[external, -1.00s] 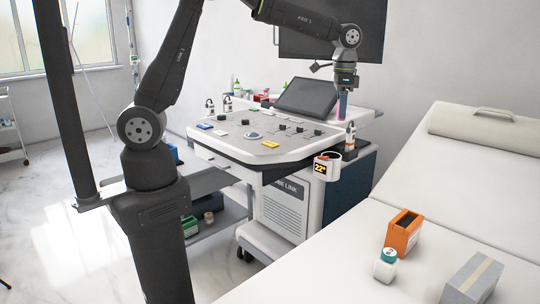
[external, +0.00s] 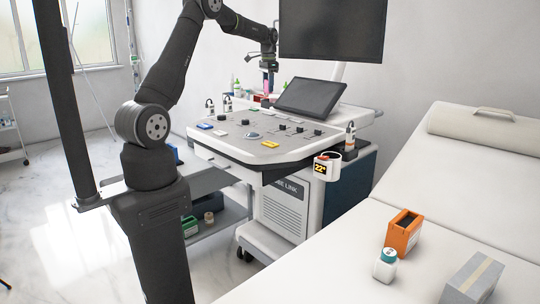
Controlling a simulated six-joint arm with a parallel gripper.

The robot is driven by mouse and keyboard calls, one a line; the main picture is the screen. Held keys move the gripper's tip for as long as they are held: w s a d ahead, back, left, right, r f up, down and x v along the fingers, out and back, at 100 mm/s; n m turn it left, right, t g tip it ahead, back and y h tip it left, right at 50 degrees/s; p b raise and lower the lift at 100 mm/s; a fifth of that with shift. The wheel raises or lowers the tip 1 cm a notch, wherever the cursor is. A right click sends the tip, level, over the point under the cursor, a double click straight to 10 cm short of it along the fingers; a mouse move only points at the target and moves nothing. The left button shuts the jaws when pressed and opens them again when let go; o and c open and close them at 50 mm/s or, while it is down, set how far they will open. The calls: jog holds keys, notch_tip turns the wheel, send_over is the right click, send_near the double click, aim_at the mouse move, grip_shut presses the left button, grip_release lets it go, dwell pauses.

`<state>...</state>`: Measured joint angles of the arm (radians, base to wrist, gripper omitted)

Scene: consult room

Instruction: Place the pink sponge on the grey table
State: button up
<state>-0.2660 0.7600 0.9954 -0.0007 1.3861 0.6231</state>
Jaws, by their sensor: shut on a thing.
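My gripper (external: 268,72) is in the upper middle of the external view, over the back of the white console. It is shut on the pink sponge (external: 266,86), of which a small pink part shows below the fingers. The sponge appears upright, close to several small bottles and items at the console's back; whether it touches any of them I cannot tell. The grey table (external: 205,181) shows partly at the left of the console, behind my arm's base. Much of its top is hidden by the console and my arm.
The white console (external: 225,142) carries knobs, probes and a tilted screen (external: 309,97). A large monitor (external: 332,28) hangs right of my gripper. A white cup holder (external: 327,167) is on the console's right side. The bed (external: 340,265) holds an orange box (external: 402,235), a bottle and a grey box.

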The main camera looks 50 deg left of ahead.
jog(key=s+a+n, duration=0.2)
jog(key=s+a, duration=0.5)
jog(key=a, duration=0.6)
jog(key=s+a+f+n, duration=0.1)
jog(key=s+a, duration=0.5)
jog(key=a, duration=0.7)
jog(key=s+a+n, duration=0.2)
jog(key=s+a, duration=0.5)
jog(key=a, duration=0.6)
jog(key=f, duration=3.8)
jog(key=shift+w+d+f, duration=0.15)
jog(key=shift+d+f, duration=0.05)
jog(key=shift+d, duration=0.15)
jog(key=shift+f, duration=0.1)
jog(key=o, duration=1)
jog(key=shift+c, duration=0.2)
notch_tip(320, 180, up, 12)
